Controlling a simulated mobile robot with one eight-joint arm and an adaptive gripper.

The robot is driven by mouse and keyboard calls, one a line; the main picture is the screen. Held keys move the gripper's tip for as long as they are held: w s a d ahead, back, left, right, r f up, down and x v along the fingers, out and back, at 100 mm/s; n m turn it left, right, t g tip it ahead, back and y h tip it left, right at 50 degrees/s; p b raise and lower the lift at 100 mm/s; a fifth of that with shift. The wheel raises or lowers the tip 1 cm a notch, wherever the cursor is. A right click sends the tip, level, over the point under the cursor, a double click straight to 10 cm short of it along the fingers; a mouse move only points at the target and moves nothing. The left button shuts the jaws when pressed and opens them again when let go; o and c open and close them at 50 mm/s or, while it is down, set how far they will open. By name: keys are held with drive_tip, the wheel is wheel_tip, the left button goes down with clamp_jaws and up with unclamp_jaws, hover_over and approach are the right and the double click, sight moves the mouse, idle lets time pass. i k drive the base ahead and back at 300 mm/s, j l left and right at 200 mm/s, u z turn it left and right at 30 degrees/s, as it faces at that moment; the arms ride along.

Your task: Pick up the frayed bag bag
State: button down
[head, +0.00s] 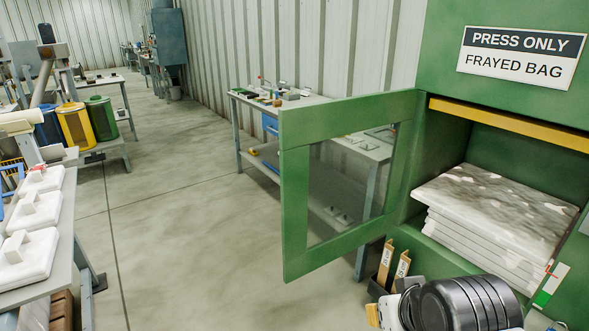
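Several white, pillow-like bags lie in a row on a grey table at the left edge of the head view: a near one (22,268), a middle one (28,219) and a far one (36,186). Each has a small upright block-like piece on top. No fraying can be made out on them at this size. A green press (440,130) at right bears a sign (520,57) reading "PRESS ONLY FRAYED BAG". Black and white parts of my arm show at the bottom right; my gripper's fingers cannot be made out.
The press's windowed door (297,200) stands open into the room. Inside is a flat white stack (485,245) with a mottled top. A workbench (245,100) stands behind the door; coloured drums (76,126) stand at left. The middle floor is clear.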

sight(43, 179)
drive_tip(key=i+j+u, duration=0.25)
drive_tip(key=i+j, duration=0.15)
drive_tip(key=i+j+u, duration=0.45)
drive_tip(key=i, duration=0.4)
drive_tip(key=i+j+u, duration=0.2)
drive_tip(key=i, duration=0.25)
drive_tip(key=i+z, duration=0.25)
drive_tip(key=z, duration=0.2)
drive_tip(key=i+j+z, duration=0.2)
drive_tip(key=z, duration=0.25)
drive_tip(key=i+j+z, duration=0.15)
drive_tip(key=z, duration=0.3)
drive_tip(key=i+j+z, duration=0.15)
drive_tip(key=j+z, duration=0.2)
drive_tip(key=z, duration=0.15)
drive_tip(key=j+z, duration=0.45)
drive_tip(key=i+l, duration=0.05)
drive_tip(key=l, duration=0.05)
